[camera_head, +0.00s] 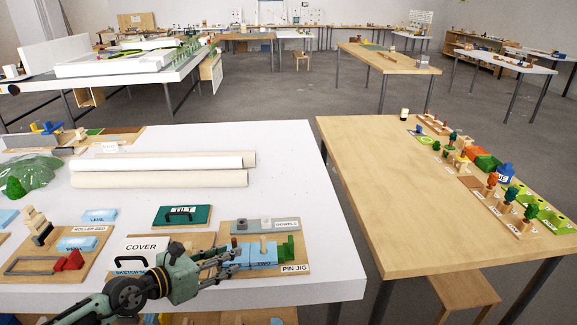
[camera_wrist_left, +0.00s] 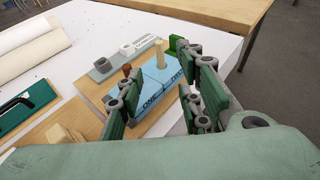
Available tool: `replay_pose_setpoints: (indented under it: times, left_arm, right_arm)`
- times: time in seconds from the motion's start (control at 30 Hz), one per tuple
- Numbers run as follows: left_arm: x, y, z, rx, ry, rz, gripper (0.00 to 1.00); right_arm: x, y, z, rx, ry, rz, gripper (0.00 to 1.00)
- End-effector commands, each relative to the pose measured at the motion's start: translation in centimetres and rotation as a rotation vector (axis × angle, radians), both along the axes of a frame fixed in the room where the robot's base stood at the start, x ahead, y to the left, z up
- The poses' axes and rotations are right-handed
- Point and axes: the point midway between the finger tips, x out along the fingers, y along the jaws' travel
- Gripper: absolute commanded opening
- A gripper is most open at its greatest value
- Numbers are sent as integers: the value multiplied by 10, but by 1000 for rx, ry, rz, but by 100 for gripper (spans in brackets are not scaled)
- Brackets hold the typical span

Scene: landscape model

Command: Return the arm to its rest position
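My left arm comes in from the bottom left in the head view, with its green and grey left gripper (camera_head: 234,262) low over the front of the white table. In the left wrist view the gripper's fingers (camera_wrist_left: 160,80) stand apart, with nothing held between them. Beyond them the blue blocks (camera_wrist_left: 152,86) marked ONE and TWO lie on the pin jig board, with a pale peg and a brown peg. These blue blocks (camera_head: 262,256) are just right of the fingertips in the head view; contact cannot be told. My right gripper is not in view.
The white table (camera_head: 290,160) holds a green tray (camera_head: 183,215), a dowel board (camera_head: 262,226), a white COVER piece (camera_head: 140,249) and two long pale rolls (camera_head: 160,180). A wooden table (camera_head: 375,190) with small models stands right, across a gap. The table's right-rear surface is clear.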

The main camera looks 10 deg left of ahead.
Motion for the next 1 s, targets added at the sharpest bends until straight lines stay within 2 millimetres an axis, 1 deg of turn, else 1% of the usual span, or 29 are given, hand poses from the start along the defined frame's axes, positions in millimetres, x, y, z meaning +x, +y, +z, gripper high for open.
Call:
replay_pose_setpoints:
  times: [0.07, 0.13, 0.17, 0.2, 0.27, 0.3, 0.37, 0.4, 0.47, 0.5, 0.53, 0.57, 0.6, 0.67, 0.7, 0.8, 0.93, 0.97, 1.0]
  left_arm:
    - [-2, -12, 8, -90, -8, 21, 33]
    - [-4, -27, 24, -255, -20, 68, 33]
    - [-5, -32, 33, -352, -24, 100, 33]
    - [-6, -37, 46, -500, -28, 156, 33]
    - [-11, -36, 63, -753, -21, 265, 33]
    - [-14, -29, 71, -927, -9, 354, 33]
    - [-22, -13, 72, -1179, 22, 504, 33]
    - [-30, 0, 66, -1337, 48, 614, 33]
    - [-46, 17, 47, -1560, 101, 794, 33]
    - [-61, 26, 30, -1697, 141, 923, 33]
    - [-73, 31, 15, -1792, 177, 1025, 33]
    - [-88, 34, -1, -1882, 214, 1131, 33]
    - [-108, 34, -22, -1985, 266, 1272, 33]
    - [-137, 29, -49, -2098, 342, 1459, 33]
    - [-155, 24, -63, -2150, 386, 1569, 33]
    - [-194, 6, -88, -2229, 489, 1795, 33]
    - [-236, -19, -107, -2272, 606, 2033, 33]
    - [-245, -25, -109, 2267, -628, -2071, 33]
    - [-257, -33, -113, 2196, -641, -2068, 33]
  right_arm:
    - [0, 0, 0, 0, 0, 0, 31]
    - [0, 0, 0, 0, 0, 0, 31]
    - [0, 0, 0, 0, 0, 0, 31]
    - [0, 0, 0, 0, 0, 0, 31]
    - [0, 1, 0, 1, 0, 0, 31]
    - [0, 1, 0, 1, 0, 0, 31]
    - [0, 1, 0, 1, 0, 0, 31]
    - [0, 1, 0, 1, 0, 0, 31]
    - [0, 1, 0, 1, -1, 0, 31]
    - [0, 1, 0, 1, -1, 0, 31]
    - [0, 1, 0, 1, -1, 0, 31]
    - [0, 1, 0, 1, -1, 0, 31]
    - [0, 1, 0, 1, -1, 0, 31]
    - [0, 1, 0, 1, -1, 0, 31]
    - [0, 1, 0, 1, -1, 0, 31]
    - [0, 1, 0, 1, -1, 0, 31]
    - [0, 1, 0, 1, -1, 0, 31]
    - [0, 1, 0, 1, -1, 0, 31]
    - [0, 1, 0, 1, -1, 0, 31]
